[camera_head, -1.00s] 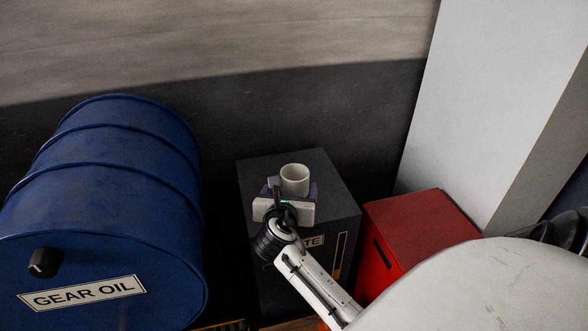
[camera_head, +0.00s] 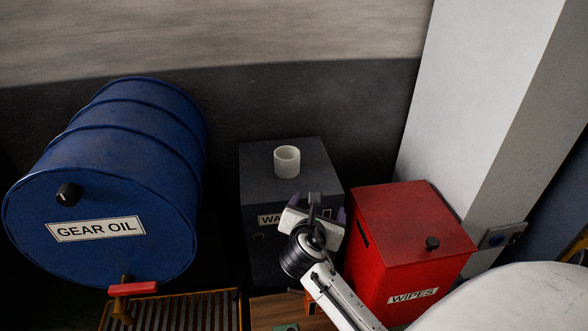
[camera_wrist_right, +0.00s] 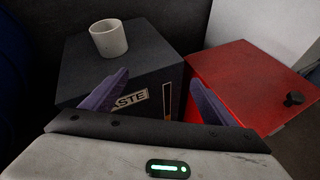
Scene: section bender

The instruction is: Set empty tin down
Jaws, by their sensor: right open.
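The tin (camera_head: 287,162) is a small pale grey cylinder with an open top. It stands upright on top of the dark grey waste box (camera_head: 256,160), and it also shows in the right wrist view (camera_wrist_right: 109,38). My right gripper (camera_head: 322,202) is in front of the box, nearer to me than the tin and apart from it. In the right wrist view its two purple fingers (camera_wrist_right: 160,95) are spread wide with nothing between them. My left gripper is in no view.
A red wipes box (camera_head: 415,225) with a black knob stands right of the waste box. A blue gear oil drum (camera_head: 120,180) lies at the left, its red-handled tap (camera_head: 132,288) above a slatted tray (camera_head: 170,312). A pale pillar (camera_head: 490,90) rises at the right.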

